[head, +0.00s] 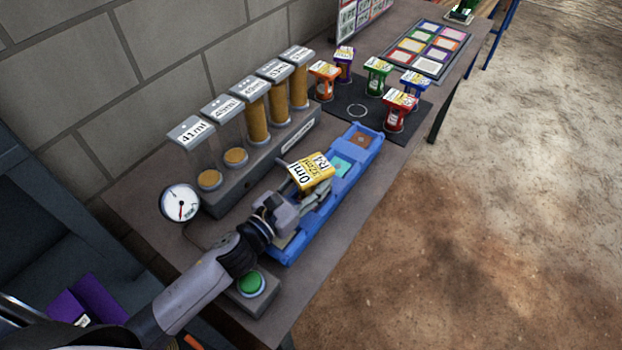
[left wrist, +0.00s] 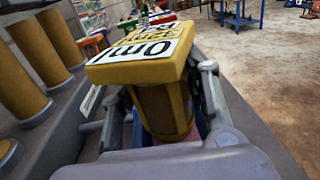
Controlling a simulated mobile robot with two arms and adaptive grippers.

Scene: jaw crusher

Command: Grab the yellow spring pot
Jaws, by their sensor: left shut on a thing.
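The yellow spring pot (head: 311,171) has a yellow cap with a white label reading 0ml. My left gripper (head: 296,200) is shut on it, over the blue tray (head: 350,180). In the left wrist view the yellow spring pot (left wrist: 160,90) stands between the two fingers of my left gripper (left wrist: 165,115), which close around its body from both sides. I cannot tell whether the pot's base touches the tray, as the gripper hides it. My right gripper is not in view.
Several labelled tubes (head: 254,109) stand in a grey rack behind the tray. A gauge (head: 180,203) and a green button (head: 250,282) are nearby. Other coloured pots, including a red one (head: 398,110), stand on a black mat (head: 357,97). The floor at right is clear.

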